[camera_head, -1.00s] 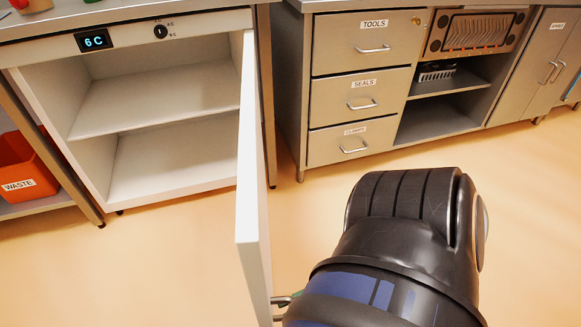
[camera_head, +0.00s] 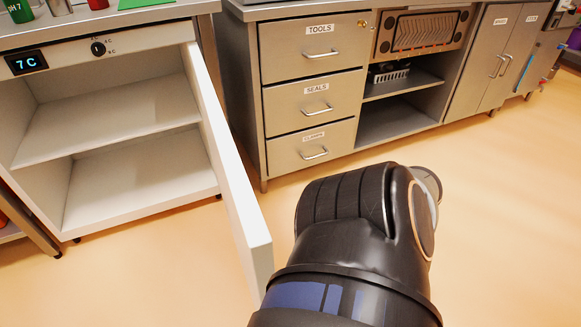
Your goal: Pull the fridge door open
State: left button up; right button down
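The fridge (camera_head: 42,163) is a white under-counter cabinet at the left, with an empty shelf inside and a display reading 7 C. Its white door (camera_head: 232,175) stands wide open, hinged on the right side and jutting toward me, with its edge and inner face showing. The door handle is hidden. My dark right arm covers the lower middle of the view, just right of the door. Its gripper is hidden, and I cannot tell whether it touches the door. My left gripper is out of view.
Open shelves (camera_head: 404,85) and a closed two-door cabinet (camera_head: 489,60) continue to the right. Bottles and cups stand on the left counter. The orange floor (camera_head: 500,220) is clear at the right.

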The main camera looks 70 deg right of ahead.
jog(key=shift+d, duration=0.2)
jog(key=c, duration=0.8)
grip_release()
jog(key=shift+a, duration=0.1)
jog(key=shift+s, duration=0.1)
jog(key=b+v, duration=0.2)
jog(key=v, duration=1)
jog(key=shift+d+b, duration=0.3)
jog(key=shift+b, duration=0.05)
